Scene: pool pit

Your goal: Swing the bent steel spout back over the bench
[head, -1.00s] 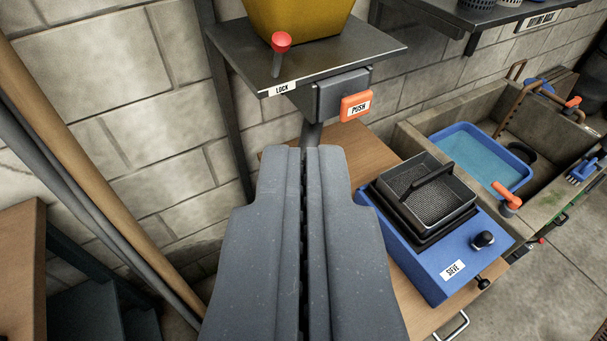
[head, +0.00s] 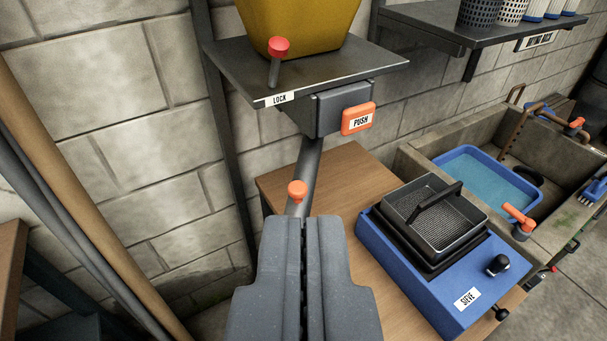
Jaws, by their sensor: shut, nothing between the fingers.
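The bent steel spout (head: 309,165) comes down from under the grey block below the hopper shelf and slants down and a little left. It has an orange knob (head: 297,190) on it. Its lower end is hidden behind my gripper. The visible part is near the left end of the wooden bench (head: 345,172). My gripper (head: 303,220) is shut and empty, with its tips just below the knob in the picture. I cannot tell whether they touch the spout.
Above are a yellow hopper (head: 300,25), a shelf labelled LOCK with a red-knobbed lever (head: 276,60), and an orange PUSH button (head: 358,118). A blue sieve unit (head: 440,285) stands on the bench. A sink with a blue basin (head: 485,175) is right. Pipes (head: 60,190) run down at left.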

